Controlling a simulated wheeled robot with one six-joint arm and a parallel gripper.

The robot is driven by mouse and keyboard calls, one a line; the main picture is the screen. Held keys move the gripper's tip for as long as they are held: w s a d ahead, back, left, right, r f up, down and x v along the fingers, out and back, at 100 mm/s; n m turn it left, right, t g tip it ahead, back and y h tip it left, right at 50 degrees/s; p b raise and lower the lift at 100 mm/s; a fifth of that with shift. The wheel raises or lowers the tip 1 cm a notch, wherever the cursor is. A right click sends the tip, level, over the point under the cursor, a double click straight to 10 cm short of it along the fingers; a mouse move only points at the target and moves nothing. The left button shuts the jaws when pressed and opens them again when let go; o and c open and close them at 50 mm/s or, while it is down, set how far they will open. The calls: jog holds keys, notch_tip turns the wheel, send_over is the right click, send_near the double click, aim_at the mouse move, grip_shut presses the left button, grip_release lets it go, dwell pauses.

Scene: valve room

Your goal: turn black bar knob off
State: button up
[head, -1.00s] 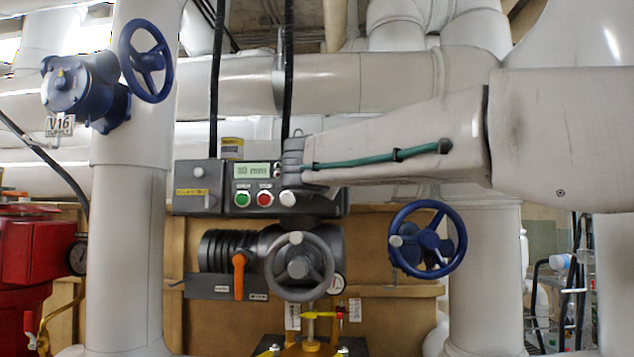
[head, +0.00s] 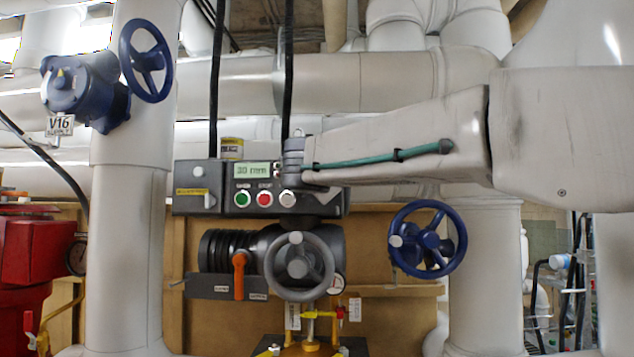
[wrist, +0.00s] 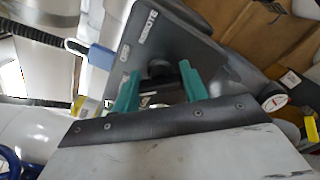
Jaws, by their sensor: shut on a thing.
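The dark control box (head: 255,190) shows in the head view, with a green display reading 30 mm. In the wrist view its grey panel (wrist: 190,50) fills the upper middle, with small labels; one seems to read REMOTE. My gripper (wrist: 158,70) has two teal fingers against this panel, one on each side of the black bar knob (wrist: 160,97). It is shut on the knob, which is mostly hidden and dark, so its exact angle cannot be told. In the head view my arm covers the box's right end, hiding the fingers and knob.
Below the box are a grey handwheel (head: 299,268) and an orange lever (head: 239,275). Blue handwheels stand at the right (head: 428,239) and upper left (head: 146,60). Red equipment (head: 35,255) is at the far left. Thick white pipes surround the area.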

jog(key=m, duration=0.4)
jog(key=shift+f+m, duration=0.15)
jog(key=shift+m, duration=2.05)
jog(key=shift+f, duration=0.1)
jog(key=o, duration=1)
jog(key=shift+d, duration=0.1)
jog(key=s, duration=0.7)
jog(key=shift+s+a, duration=0.3)
jog(key=shift+s, duration=0.1)
